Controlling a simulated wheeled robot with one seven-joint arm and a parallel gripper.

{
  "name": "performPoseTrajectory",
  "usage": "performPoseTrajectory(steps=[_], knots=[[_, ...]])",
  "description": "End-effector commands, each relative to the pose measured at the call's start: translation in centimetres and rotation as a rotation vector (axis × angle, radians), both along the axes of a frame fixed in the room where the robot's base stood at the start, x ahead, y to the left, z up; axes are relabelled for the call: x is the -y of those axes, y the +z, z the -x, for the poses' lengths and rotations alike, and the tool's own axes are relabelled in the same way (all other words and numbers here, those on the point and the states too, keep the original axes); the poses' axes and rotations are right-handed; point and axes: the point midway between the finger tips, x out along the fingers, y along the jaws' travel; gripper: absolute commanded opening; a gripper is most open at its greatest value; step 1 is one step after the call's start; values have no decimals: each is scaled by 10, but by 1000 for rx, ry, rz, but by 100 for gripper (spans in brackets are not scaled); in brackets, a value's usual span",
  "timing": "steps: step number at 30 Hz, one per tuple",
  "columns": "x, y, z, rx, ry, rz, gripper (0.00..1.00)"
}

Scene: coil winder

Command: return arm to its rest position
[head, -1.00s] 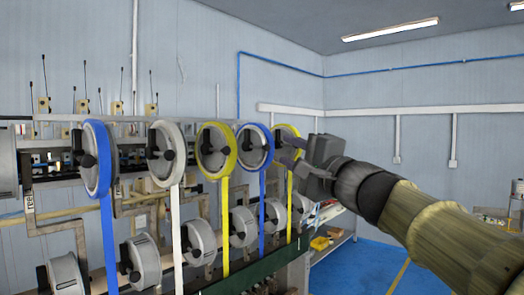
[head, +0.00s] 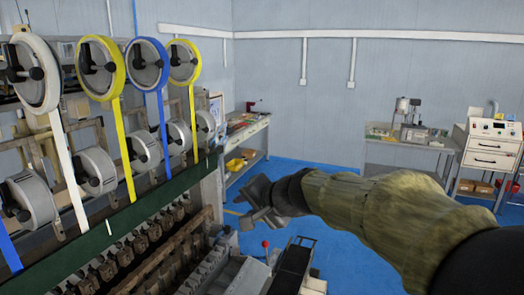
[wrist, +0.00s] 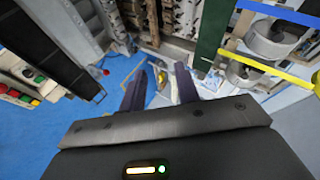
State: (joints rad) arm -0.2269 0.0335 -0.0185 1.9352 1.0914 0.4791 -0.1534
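My gripper (head: 256,208) hangs in the middle of the head view, at the end of my arm reaching in from the right. In the wrist view its two dark fingers (wrist: 160,88) stand apart with nothing between them, so it is open and empty. The coil winder fills the left of the head view. Its upper reels include a blue one (head: 147,64) and a yellow one (head: 183,61), with flat tapes running down from them. The gripper is right of the reels and looks clear of them, though its depth is hard to judge.
The winder's dark green bar (head: 130,217) and row of metal parts lie left of the gripper. A red-knobbed lever (head: 265,245) shows just below it. A workbench (head: 245,140), a table (head: 408,142) and a white cabinet (head: 488,152) stand behind. Blue floor is open between them.

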Motion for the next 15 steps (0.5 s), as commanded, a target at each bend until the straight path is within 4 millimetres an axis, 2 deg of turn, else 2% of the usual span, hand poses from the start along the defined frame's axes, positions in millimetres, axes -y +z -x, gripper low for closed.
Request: performPoseTrajectory(steps=[1, 6, 11, 15], knots=[[17, -28, 8, -35, -1, 76, 32], [69, -105, 45, -136, 36, 327, 32], [117, -165, 92, -231, 108, 540, 32], [154, -208, 138, -310, 197, 703, 32]])
